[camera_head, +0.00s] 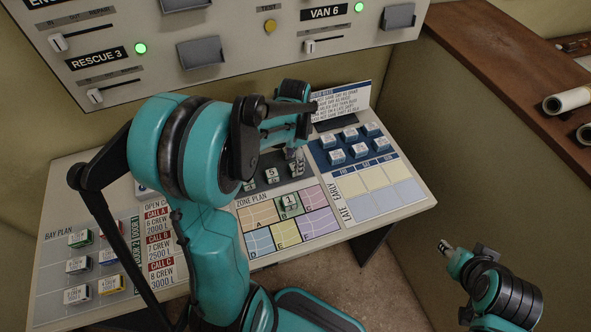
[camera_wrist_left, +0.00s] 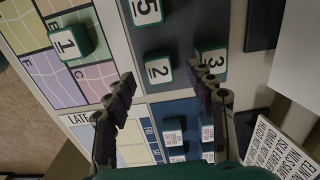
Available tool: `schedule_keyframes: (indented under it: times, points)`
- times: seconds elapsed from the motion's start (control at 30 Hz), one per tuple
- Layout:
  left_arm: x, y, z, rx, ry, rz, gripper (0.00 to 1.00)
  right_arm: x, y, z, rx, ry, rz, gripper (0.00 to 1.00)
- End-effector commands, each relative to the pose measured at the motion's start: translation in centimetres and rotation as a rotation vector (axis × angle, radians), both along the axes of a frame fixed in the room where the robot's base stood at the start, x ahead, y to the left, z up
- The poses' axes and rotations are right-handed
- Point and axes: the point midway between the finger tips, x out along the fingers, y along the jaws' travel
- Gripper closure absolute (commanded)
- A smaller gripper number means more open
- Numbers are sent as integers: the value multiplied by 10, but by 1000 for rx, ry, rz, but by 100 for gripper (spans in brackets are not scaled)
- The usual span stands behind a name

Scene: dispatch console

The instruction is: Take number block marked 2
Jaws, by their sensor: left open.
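The green-edged white block marked 2 (camera_wrist_left: 158,71) sits on the dark tray (camera_wrist_left: 176,35) in the left wrist view. My left gripper (camera_wrist_left: 163,79) is open, with one fingertip on each side of block 2 in that view; I cannot tell whether they touch it. In the head view the left gripper (camera_head: 298,158) is over the dark tray, and its fingers partly hide the blocks there. Block 5 (camera_wrist_left: 147,11) and block 3 (camera_wrist_left: 210,56) are close by. Block 1 (camera_wrist_left: 69,43) sits on the zone plan. My right gripper (camera_head: 447,247) is off to the right, its jaws unclear.
The blue panel (camera_head: 322,156) with several white-topped blocks is right of the left gripper. A text card (camera_head: 343,100) stands behind it. Coloured blocks stand on the bay plan (camera_head: 52,268) at left. A brown ledge (camera_head: 480,60) with rolled paper (camera_head: 567,100) is at right.

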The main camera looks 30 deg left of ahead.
Motion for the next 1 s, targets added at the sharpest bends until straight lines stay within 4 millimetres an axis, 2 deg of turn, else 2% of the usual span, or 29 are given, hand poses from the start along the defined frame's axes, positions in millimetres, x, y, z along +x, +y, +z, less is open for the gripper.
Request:
schedule_keyframes:
  times: [0.03, 0.2, 0.47, 0.63, 0.67, 1.0]
  points:
    - [0, -2, -11, 0, 0, -1, 45, 0, 0, -7, 0, 0, 0, 60]
    - [1, -3, -37, 1, -1, 0, 45, 0, 0, -19, 0, 0, 0, 60]
    - [1, -3, -40, 0, -1, 1, 45, 0, 0, -19, 0, 0, 0, 60]
    - [1, -3, -40, 0, -1, 1, 87, 0, 0, -19, 0, 0, 0, 60]
    - [1, -3, -40, 0, -1, 1, 92, 0, 0, -19, 0, 0, 0, 60]
    - [1, -3, -38, 0, -1, 1, 92, 0, 0, -18, 0, 0, 0, 60]
